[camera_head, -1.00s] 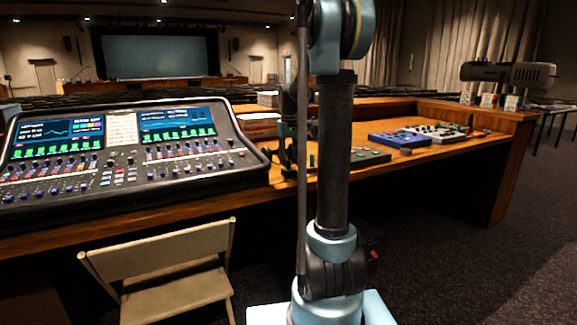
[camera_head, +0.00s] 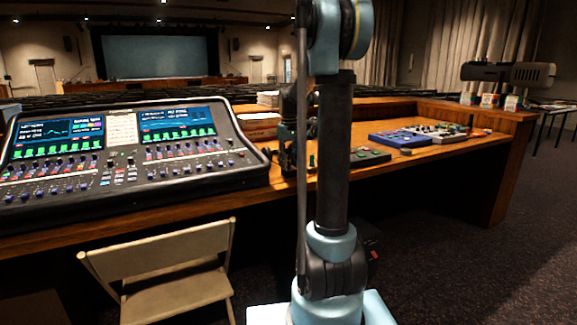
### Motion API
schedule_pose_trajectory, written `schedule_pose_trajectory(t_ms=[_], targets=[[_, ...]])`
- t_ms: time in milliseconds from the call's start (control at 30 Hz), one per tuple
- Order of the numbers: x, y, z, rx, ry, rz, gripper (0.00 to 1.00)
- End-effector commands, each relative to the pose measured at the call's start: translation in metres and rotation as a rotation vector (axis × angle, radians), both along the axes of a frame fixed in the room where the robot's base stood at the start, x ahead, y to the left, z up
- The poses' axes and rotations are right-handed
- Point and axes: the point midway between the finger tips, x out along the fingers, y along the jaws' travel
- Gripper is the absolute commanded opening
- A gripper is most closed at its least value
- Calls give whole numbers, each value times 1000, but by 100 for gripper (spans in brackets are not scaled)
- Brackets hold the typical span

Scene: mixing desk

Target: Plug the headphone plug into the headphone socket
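My arm's upright column stands in front of the desk and hides part of it. My gripper (camera_head: 286,162) is low at the desk top, just right of the mixing console and partly behind my own arm. Its fingers are too small and dark to tell whether they are open or hold anything. I cannot make out the headphone plug or the headphone socket; they are hidden or too small to see.
The large mixing console (camera_head: 125,150) fills the desk's left. A dark button box (camera_head: 370,156), a blue box (camera_head: 398,139) and a grey device (camera_head: 437,133) lie right of my arm. Papers (camera_head: 262,120) lie behind my gripper. A folding chair (camera_head: 165,265) stands in front.

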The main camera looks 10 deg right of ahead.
Motion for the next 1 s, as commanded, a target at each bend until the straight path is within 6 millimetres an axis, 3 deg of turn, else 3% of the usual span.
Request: schedule_pose_trajectory(t_ms=[300,433,467,1000], targets=[[0,0,0,0,0,0,32],[0,0,0,0,0,0,2],[0,0,0,0,0,0,0],[0,0,9,0,0,0,0]])
